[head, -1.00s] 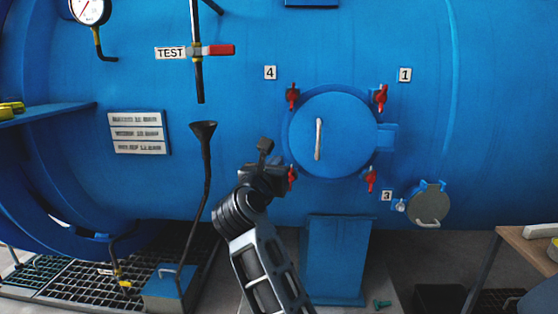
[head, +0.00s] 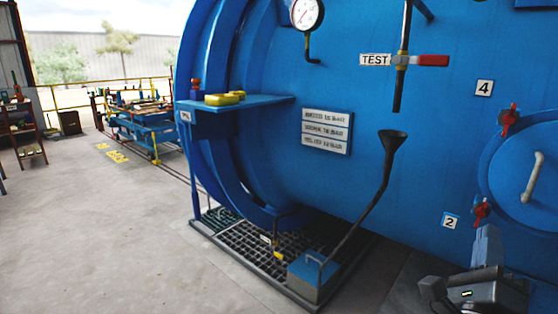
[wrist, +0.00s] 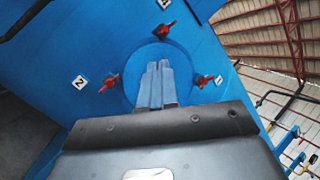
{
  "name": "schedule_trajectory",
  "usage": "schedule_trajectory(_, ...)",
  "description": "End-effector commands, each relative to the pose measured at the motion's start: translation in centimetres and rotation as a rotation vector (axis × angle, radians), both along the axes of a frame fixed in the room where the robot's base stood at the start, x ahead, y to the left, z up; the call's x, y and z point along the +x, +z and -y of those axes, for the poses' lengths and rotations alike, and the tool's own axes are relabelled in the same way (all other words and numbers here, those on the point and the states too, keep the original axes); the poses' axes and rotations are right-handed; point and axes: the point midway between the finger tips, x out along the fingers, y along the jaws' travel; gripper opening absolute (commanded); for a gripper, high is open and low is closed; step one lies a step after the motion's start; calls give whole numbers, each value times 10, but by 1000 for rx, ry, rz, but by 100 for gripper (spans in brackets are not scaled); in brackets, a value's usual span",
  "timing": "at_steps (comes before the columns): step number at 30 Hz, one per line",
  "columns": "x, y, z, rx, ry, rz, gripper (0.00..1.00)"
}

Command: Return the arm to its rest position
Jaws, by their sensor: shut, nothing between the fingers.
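My gripper (head: 487,243) is low at the right of the head view, its fingers pointing up beside the "2" label. Part of my arm shows below it at the bottom edge; the rest is out of frame. In the head view the hatch (head: 515,155) is cut off by the right edge.
The large blue autoclave (head: 370,100) fills the right half. A black funnel pipe (head: 385,165) and a red-handled TEST valve (head: 430,60) stand out from it. A blue shelf (head: 235,110) juts left, above a floor grating (head: 250,245). The floor at left is open.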

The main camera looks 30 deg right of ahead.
Motion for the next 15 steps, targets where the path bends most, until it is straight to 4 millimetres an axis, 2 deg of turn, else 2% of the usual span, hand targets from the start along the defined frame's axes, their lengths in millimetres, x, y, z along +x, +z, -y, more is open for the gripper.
schedule_trajectory(1,-8,-3,-15,-70,11,-89,0)
schedule_trajectory(8,-40,-24,-83,-426,70,-485,0)
schedule_trajectory(15,-84,-56,-152,-806,159,-873,0)
